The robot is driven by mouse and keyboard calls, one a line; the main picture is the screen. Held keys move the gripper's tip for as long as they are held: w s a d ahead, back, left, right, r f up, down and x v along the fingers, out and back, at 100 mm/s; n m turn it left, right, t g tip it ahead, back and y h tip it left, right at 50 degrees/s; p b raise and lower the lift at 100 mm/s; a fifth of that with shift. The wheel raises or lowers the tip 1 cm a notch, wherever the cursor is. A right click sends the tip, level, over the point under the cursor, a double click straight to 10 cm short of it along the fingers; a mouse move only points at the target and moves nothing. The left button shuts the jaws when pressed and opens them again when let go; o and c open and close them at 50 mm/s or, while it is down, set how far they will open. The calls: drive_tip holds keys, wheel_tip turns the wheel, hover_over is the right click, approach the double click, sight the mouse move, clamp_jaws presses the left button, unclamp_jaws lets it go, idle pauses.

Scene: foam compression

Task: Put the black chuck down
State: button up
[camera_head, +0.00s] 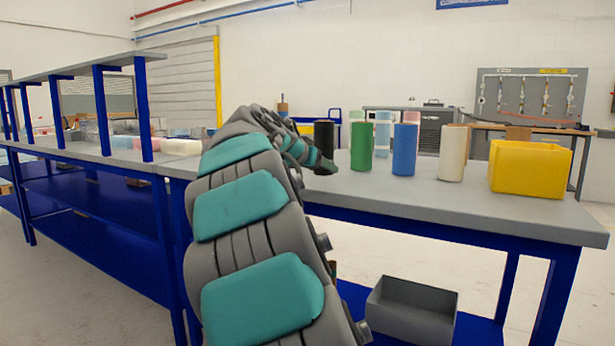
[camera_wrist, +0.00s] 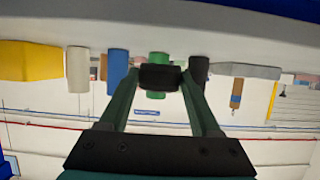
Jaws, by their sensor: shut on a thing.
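The black chuck (camera_wrist: 160,77) is a small dark block between the two green fingers of my gripper (camera_wrist: 160,80) in the wrist view, which is upside down. My gripper is shut on it. In the head view, my gripper (camera_head: 318,162) is low over the grey table (camera_head: 420,205), in front of the black cylinder (camera_head: 324,138). The chuck shows there only as a small dark shape at the gripper's end. I cannot tell whether it touches the tabletop.
A green cylinder (camera_head: 361,146), a blue cylinder (camera_head: 404,149), a white cylinder (camera_head: 452,153) and a yellow bin (camera_head: 530,168) stand on the table to the right. The table's front strip is clear. A grey box (camera_head: 412,307) sits on the lower shelf.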

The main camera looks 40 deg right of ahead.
drive_tip(key=p, duration=0.1)
hover_over(308, 187)
drive_tip(key=shift+w+d+f, duration=0.1)
drive_tip(key=shift+f, duration=2)
drive_tip(key=shift+f, duration=0.2)
drive_tip(key=o, duration=1.4)
drive_tip(key=shift+r, duration=0.1)
